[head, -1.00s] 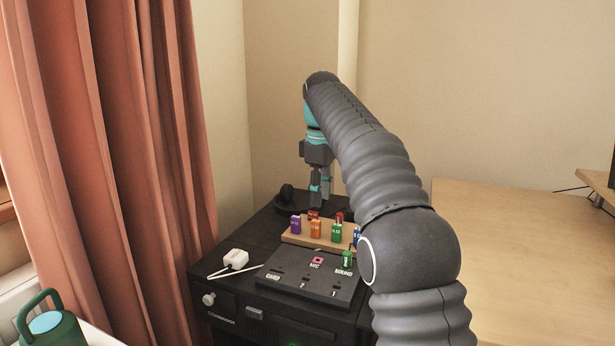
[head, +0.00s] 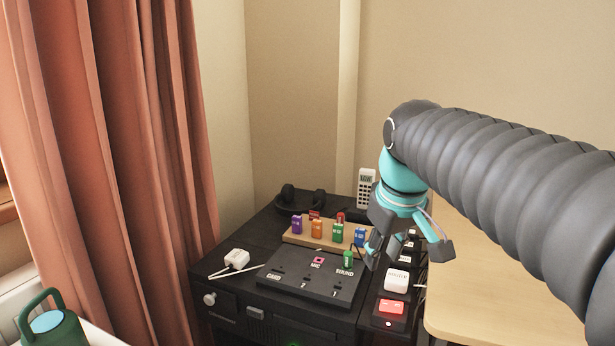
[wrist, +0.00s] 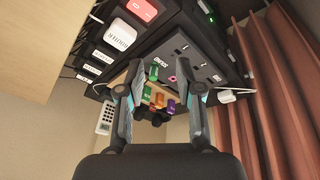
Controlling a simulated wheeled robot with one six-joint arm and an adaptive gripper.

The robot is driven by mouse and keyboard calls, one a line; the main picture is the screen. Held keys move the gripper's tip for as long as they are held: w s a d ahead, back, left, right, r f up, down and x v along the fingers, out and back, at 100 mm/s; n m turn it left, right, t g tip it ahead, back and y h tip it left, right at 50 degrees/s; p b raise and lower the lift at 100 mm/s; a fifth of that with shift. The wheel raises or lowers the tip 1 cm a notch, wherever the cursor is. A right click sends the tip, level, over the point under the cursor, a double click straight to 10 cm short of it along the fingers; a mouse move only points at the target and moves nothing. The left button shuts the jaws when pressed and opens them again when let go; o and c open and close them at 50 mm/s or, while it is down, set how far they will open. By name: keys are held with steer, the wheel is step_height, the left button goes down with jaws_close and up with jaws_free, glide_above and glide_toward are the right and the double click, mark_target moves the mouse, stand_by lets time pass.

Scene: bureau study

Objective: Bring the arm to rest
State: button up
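My gripper (head: 408,248) hangs at the right of the dark cabinet (head: 250,246) in the head view, fingers pointing down and spread apart. It is open with nothing between its fingertips. In the wrist view my gripper (wrist: 163,82) also shows two separated fingers, with the coloured blocks and the panel seen beyond them. My arm reaches in from the right edge of the head view.
A wooden rack (head: 325,244) holds several coloured blocks behind a black labelled panel (head: 310,290). A white plug (head: 397,281) and a red switch (head: 391,306) lie to the right. A remote (head: 366,188) stands behind. The wooden desk (head: 500,300) is bare.

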steer(key=s+d+f+m+t, duration=0.2)
steer(key=s+f+m, duration=0.3)
steer(key=s+f, duration=0.8)
steer(key=shift+s+d+f, duration=0.15)
steer(key=shift+s+d, duration=0.45)
steer(key=shift+s, duration=0.55)
